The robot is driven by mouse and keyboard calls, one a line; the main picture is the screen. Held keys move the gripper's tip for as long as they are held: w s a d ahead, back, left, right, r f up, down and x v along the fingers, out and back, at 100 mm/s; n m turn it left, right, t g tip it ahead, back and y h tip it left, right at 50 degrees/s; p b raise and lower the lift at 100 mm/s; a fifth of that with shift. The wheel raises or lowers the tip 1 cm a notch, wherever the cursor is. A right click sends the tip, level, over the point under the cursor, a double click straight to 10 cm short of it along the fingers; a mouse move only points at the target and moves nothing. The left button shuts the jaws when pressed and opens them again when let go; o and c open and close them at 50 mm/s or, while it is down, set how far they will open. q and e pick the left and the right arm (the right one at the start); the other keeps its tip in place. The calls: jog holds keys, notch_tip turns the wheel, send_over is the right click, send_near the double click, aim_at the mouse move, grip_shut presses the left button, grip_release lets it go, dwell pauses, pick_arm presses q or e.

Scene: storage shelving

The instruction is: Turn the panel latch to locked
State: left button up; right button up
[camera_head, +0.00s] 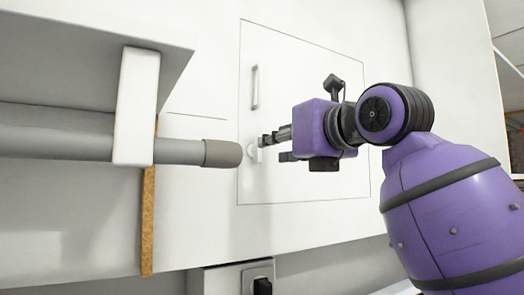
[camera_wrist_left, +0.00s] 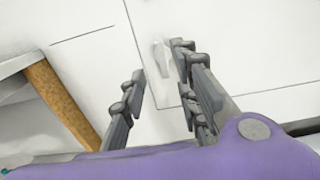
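The panel (camera_head: 310,75) is a white door with a thin outline in a white wall. Its latch (camera_head: 257,154) is a small white piece near the panel's lower left edge, seemingly upright. In the left wrist view the latch (camera_wrist_left: 163,54) shows ahead of the fingertips, nearer the right-hand finger. My left gripper (camera_head: 274,148) is just right of the latch in the head view. Its fingers are apart and hold nothing, as the left wrist view also shows (camera_wrist_left: 159,64). I cannot tell whether a fingertip touches the latch. My right gripper is not in view.
A vertical handle (camera_head: 255,87) sits on the panel above the latch. A grey pole (camera_head: 190,152) in a white bracket (camera_head: 136,105) ends just left of the latch, under a shelf (camera_head: 85,55). A brown strip (camera_head: 149,225) runs down the wall. A black-fronted box (camera_head: 257,280) is below.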

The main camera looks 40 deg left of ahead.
aim_at(253, 151)
pick_arm(q)
jog(key=p+x, duration=0.1)
jog(key=x, duration=0.6)
jog(key=shift+w, duration=0.2)
jog(key=shift+a, duration=0.1)
grip_shut()
